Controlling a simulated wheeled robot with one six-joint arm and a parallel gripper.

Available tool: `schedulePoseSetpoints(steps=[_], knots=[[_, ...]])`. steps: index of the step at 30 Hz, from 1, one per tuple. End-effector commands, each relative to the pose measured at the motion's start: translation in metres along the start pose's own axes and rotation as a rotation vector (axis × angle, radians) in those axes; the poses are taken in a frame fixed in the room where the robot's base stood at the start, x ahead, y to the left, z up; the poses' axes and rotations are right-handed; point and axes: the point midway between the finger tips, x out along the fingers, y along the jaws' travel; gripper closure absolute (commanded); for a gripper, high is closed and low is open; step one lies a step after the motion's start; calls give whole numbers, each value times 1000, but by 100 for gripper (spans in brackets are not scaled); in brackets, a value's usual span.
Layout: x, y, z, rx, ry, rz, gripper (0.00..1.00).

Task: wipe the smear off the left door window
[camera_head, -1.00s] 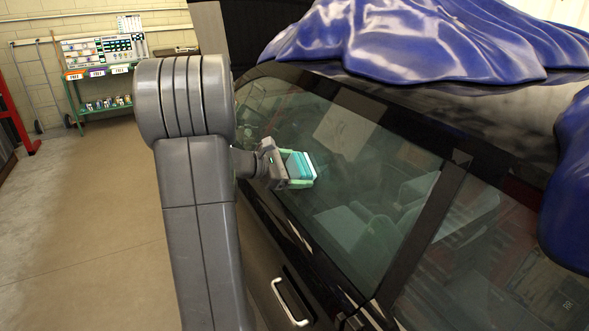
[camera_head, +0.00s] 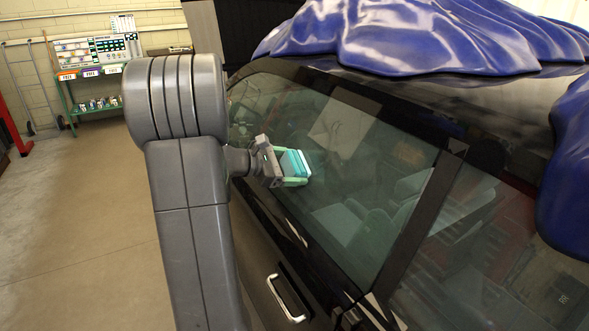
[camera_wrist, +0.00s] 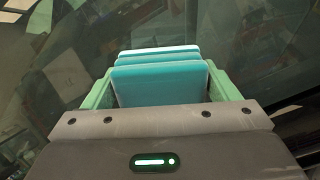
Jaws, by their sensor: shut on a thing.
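My gripper (camera_head: 287,168) is shut on a teal, layered block with a pale front face, a wiping pad (camera_head: 295,163) by its look. In the wrist view the pad (camera_wrist: 160,80) sits between the green fingers, its pale edge toward the glass. The left door window (camera_head: 335,165) is dark, reflective glass in a black frame. The pad is at the window's left-middle part; I cannot tell whether it touches the glass. No smear can be made out clearly among the reflections and the seats seen through the glass.
A blue cover (camera_head: 420,35) lies bunched on the car roof and hangs down at the right. A silver door handle (camera_head: 286,298) sticks out below the window. A green shelf rack (camera_head: 95,80) stands at the far left wall. The floor on the left is clear.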

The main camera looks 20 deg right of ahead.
Motion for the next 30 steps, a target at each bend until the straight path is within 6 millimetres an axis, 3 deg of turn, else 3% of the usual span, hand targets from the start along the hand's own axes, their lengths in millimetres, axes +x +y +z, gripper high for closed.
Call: schedulePoseSetpoints(steps=[30], knots=[[-2, 56, -24, -1, 1, 1, 37]])
